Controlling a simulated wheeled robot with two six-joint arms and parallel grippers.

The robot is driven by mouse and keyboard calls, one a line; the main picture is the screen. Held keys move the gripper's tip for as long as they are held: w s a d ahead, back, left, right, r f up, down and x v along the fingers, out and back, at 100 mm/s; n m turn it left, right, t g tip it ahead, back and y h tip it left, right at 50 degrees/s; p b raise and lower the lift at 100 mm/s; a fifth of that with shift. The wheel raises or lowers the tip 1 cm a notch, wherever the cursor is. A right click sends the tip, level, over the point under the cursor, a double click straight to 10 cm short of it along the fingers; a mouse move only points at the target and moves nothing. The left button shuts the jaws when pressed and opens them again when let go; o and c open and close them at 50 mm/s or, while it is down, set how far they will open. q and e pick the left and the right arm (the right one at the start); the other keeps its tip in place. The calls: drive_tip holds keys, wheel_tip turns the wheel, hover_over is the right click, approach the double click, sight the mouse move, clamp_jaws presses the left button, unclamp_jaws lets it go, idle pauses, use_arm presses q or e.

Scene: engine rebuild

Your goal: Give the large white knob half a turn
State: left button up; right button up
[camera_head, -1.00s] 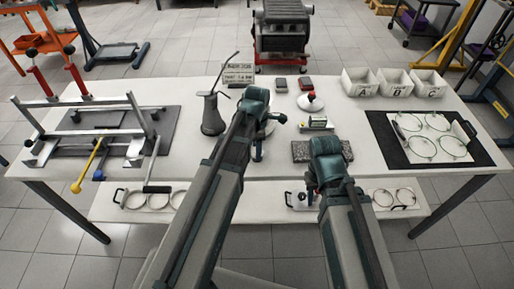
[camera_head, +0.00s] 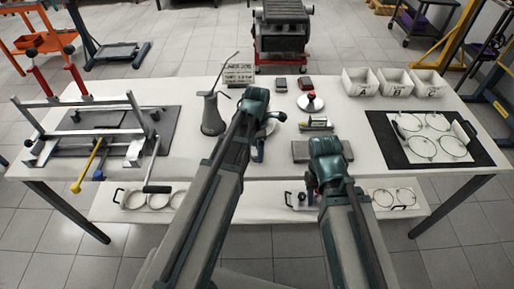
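My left gripper (camera_head: 259,140) points down over the middle of the table. A pale round thing (camera_head: 270,126) shows partly behind it; it may be the large white knob, but the gripper hides most of it. I cannot tell whether the fingers touch it or how far they are open.
A small cylinder (camera_head: 316,124) lies between the disc and block. White bins (camera_head: 395,83) stand at the back right. A metal frame (camera_head: 85,125) fills the left side.

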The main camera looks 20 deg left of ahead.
use_arm(q)
drive_tip(key=shift+r, duration=0.1)
wheel_tip(320, 180, up, 14)
drive_tip(key=p, duration=1.3)
drive_tip(key=shift+f+p, duration=0.2)
drive_tip(key=shift+p, duration=0.2)
drive_tip(key=s+d+m, duration=0.5)
drive_tip(key=s+m, duration=0.2)
drive_tip(key=m, duration=0.7)
drive_tip(key=s+d+m+y, duration=0.1)
drive_tip(key=s+d+m, duration=0.4)
drive_tip(key=m, duration=0.9)
drive_tip(key=shift+s+d, duration=0.25)
drive_tip(key=shift+s, duration=0.9)
